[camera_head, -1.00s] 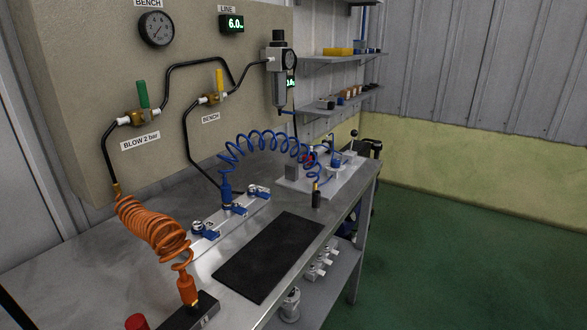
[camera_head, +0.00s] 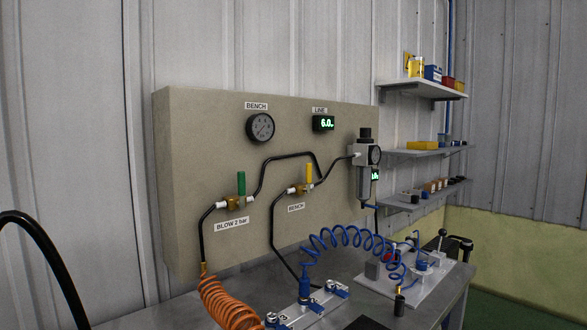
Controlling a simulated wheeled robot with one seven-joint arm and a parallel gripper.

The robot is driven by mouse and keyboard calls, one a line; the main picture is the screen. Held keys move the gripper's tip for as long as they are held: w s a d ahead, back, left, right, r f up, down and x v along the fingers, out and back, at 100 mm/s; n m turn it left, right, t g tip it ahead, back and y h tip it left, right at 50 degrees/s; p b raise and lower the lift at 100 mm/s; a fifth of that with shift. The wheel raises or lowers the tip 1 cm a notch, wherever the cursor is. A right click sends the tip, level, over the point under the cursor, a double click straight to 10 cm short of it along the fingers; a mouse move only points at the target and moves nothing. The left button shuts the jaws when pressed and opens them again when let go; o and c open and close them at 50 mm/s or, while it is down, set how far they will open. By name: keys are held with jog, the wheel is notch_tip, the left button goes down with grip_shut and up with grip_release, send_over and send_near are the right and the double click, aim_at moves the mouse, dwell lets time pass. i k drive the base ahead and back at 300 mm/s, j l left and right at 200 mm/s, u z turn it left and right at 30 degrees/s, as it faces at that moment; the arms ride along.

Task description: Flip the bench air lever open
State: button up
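The bench air lever is the yellow lever (camera_head: 309,175) on the brass valve above the "BENCH" label (camera_head: 296,208) on the beige panel. The yellow lever stands upright, across the pipe run at its valve. To its left a green lever (camera_head: 241,187) also stands upright on the valve above the "BLOW 2 bar" label (camera_head: 231,224). The round bench gauge (camera_head: 261,128) is above them. The line display (camera_head: 323,123) reads 6.0. My gripper is not in view.
A filter regulator (camera_head: 366,165) is at the panel's right edge. A blue coiled hose (camera_head: 345,236) and an orange coiled hose (camera_head: 226,303) rise from the bench below the panel. Shelves (camera_head: 425,150) with small items are at the right. A black curved tube (camera_head: 45,250) crosses the left edge.

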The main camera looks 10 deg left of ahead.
aim_at(309, 166)
jog(key=i+l, duration=0.65)
jog(key=i, duration=0.15)
jog(key=i+l+u, duration=0.15)
jog(key=i+l, duration=0.45)
jog(key=i, duration=0.15)
